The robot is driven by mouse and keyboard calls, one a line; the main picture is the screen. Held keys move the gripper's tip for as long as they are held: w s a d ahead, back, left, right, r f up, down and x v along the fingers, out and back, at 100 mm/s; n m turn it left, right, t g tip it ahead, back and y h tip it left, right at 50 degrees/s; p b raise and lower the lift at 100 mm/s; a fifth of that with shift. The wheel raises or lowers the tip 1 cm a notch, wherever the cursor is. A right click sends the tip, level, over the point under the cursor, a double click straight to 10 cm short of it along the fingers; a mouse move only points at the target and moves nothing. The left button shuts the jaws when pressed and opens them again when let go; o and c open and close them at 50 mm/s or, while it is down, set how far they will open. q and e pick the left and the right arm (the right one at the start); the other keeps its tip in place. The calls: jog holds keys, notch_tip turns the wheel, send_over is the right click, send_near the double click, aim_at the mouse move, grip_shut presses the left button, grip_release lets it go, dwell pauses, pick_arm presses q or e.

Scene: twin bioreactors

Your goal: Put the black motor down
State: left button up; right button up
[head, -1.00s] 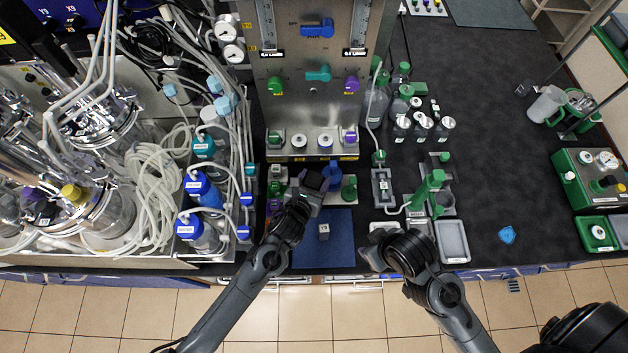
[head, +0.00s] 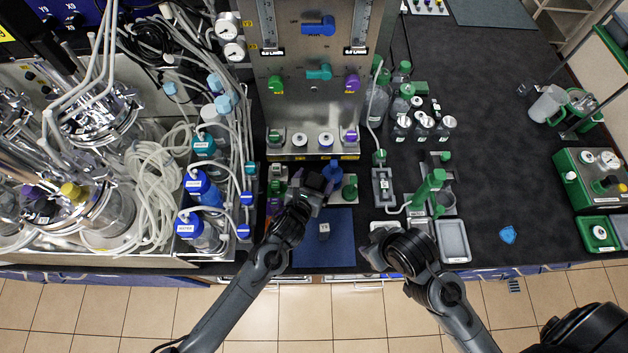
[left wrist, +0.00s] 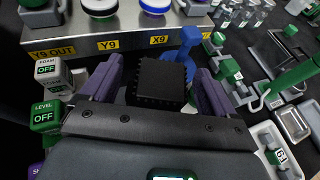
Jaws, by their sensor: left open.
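The black motor (left wrist: 158,84) is a dark square block in the left wrist view. It sits between the two purple fingers of my left gripper (left wrist: 156,88), with a narrow gap on each side. The fingers are open and do not appear to grip it. In the head view my left gripper (head: 315,187) is low over the bench, just in front of the steel panel, and largely covers the motor. What the motor rests on is hidden. My right gripper (head: 374,246) is at the bench's front edge; its fingers are not clear.
A blue stand (head: 333,171) is just behind and right of the motor. A blue mat (head: 340,250) with a small grey block (head: 324,230) lies in front. A grey tray (head: 453,241) is at right.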

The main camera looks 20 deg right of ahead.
pick_arm(q)
jog(key=shift+r, duration=0.1)
jog(key=shift+r, duration=0.25)
jog(key=shift+s+a, duration=0.2)
jog(key=shift+a, duration=0.1)
jog(key=v, duration=1.1)
jog(key=shift+s+a, duration=0.1)
jog(key=shift+a, duration=0.05)
